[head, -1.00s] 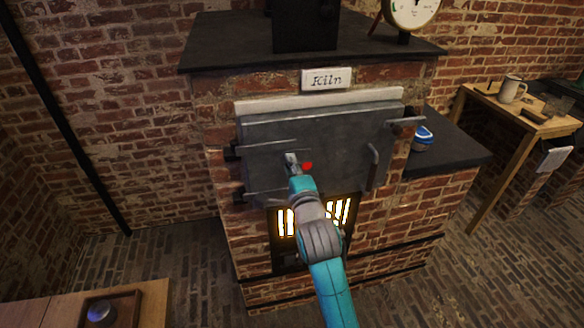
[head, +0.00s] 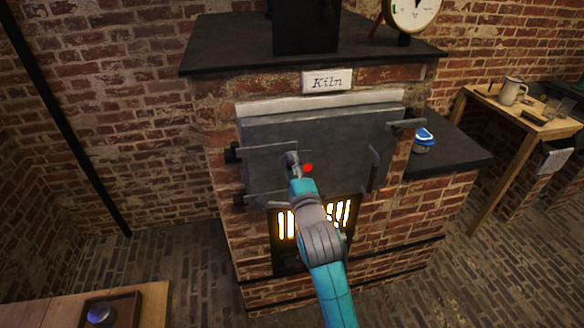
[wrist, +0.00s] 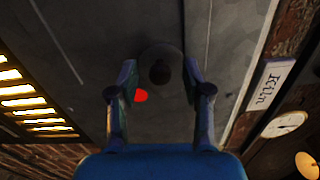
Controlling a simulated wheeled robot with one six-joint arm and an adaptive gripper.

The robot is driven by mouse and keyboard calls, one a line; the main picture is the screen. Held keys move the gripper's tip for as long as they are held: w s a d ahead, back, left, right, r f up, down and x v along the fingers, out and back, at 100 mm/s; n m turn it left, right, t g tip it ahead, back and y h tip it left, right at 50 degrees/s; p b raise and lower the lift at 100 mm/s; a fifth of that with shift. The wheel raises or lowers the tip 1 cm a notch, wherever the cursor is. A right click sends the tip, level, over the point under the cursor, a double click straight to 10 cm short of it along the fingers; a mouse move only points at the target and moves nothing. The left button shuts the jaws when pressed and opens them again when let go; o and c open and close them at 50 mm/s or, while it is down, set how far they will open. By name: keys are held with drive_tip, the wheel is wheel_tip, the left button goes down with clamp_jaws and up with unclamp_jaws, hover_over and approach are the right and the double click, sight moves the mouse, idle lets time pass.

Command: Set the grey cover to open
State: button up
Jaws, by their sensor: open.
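The grey cover (wrist: 160,50) is a small rounded plate with a dark knob (wrist: 160,73), on the grey kiln door (head: 340,135). The wrist view shows the knob between the two fingers of my gripper (wrist: 161,85), one on each side. The fingers are open and a gap shows between them and the knob. In the head view my gripper (head: 296,170) is at the door's face and hides most of the cover.
A handle (head: 374,168) and a latch (head: 407,124) stand out at the door's right side. Hinge straps are at its left. A glowing grate (head: 342,213) is below the door. A dark side shelf (head: 455,152) holds a blue-lidded jar (head: 424,140).

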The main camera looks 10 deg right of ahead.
drive_tip(key=s, duration=1.1)
drive_tip(key=shift+s, duration=0.35)
drive_tip(key=s+d+f+n+g, duration=0.25)
drive_tip(key=s+f+n, duration=0.65)
drive_tip(key=s+f, duration=0.75)
drive_tip(key=s+d+n, duration=0.2)
drive_tip(key=s+n, duration=0.8)
drive_tip(key=s, duration=1.5)
drive_tip(key=shift+s+d+g, duration=0.3)
drive_tip(key=shift+s+g, duration=0.05)
